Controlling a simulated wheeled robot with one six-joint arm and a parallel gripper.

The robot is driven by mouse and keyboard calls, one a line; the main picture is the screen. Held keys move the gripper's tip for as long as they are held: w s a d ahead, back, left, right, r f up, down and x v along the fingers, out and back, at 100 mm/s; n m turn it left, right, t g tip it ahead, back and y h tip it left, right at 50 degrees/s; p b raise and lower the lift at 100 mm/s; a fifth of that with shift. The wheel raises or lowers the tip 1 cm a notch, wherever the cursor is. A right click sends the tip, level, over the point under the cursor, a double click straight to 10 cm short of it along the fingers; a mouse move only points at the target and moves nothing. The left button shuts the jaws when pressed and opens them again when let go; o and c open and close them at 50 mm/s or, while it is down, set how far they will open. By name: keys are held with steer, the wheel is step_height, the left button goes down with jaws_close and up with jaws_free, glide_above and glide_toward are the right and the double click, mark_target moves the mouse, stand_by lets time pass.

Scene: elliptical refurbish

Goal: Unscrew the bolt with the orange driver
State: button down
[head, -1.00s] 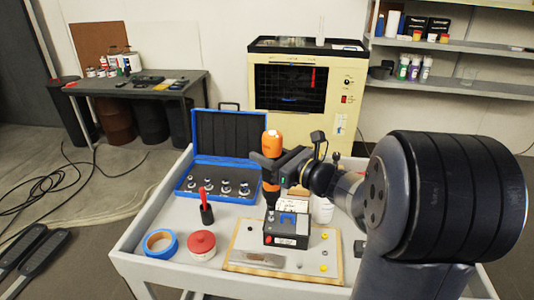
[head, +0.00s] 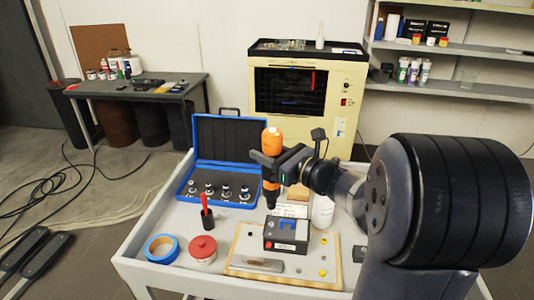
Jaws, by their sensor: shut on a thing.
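My gripper (head: 268,163) is shut on the orange driver (head: 271,143), which is upright with its black lower end pointing down. The driver's tip (head: 271,203) is above the back left part of a dark box-shaped unit (head: 286,236) with a blue and red top. I cannot tell whether the tip touches anything. The unit sits on a wooden-edged board (head: 310,262) on the grey cart. The bolt is too small or hidden to make out.
A blue open case (head: 183,198) with several sockets stands behind left. A red-handled tool in a black holder (head: 207,217), blue tape roll (head: 162,247), red-lidded jar (head: 202,250) and white bottle (head: 323,212) stand around the board on the cart (head: 140,268).

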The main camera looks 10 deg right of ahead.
mark_target(267, 129)
steer(key=shift+r+p, duration=2.35)
steer(key=shift+r, duration=0.85)
steer(key=shift+s+f, duration=0.1)
